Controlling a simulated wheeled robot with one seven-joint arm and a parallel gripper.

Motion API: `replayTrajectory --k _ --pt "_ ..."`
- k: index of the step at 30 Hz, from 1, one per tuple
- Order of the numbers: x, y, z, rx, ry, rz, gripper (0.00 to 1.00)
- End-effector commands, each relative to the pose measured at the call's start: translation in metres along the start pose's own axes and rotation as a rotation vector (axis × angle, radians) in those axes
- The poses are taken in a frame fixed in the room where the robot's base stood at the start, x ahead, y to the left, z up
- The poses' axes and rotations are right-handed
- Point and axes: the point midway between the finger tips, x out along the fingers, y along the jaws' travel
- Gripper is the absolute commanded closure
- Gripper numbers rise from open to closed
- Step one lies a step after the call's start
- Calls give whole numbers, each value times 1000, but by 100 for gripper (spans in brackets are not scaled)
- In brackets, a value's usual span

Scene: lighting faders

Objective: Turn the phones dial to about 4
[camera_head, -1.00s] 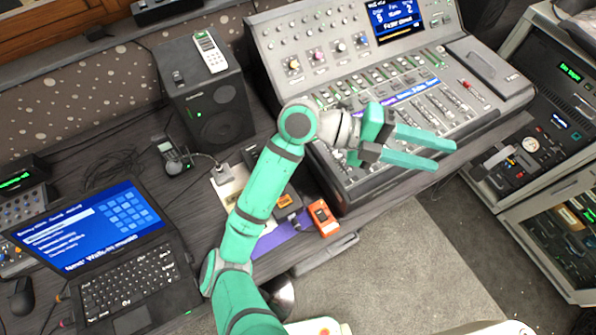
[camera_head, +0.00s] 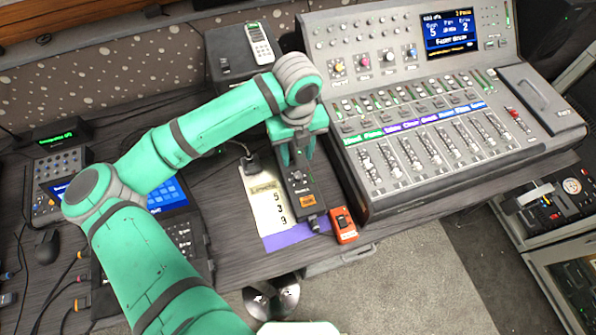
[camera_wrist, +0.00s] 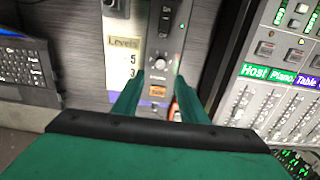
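A narrow dark box (camera_head: 305,196) with a small orange display (camera_head: 307,201) lies on the desk left of the mixing console. In the wrist view the box shows a round light knob (camera_wrist: 160,63), with small lettering below it that is too small to read; I take this knob as the phones dial. Its setting cannot be read. My gripper (camera_head: 297,163) points down over the upper part of the box.
A "Levels" note (camera_head: 266,205) with handwritten numbers lies left of the box. An orange device (camera_head: 344,224) sits at the desk edge. The mixing console (camera_head: 440,190) stands close on the right. A laptop (camera_head: 185,235) is to the left, partly behind my arm.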

Motion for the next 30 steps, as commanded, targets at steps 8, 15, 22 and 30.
replayTrajectory --k 8,15,22,30 --pt "42 -1 -1 -1 5 -4 61" --pt "81 -1 -1 0 4 -4 61" --pt "101 -2 -1 1 3 -4 61" --pt "104 -1 -1 2 2 -4 61"
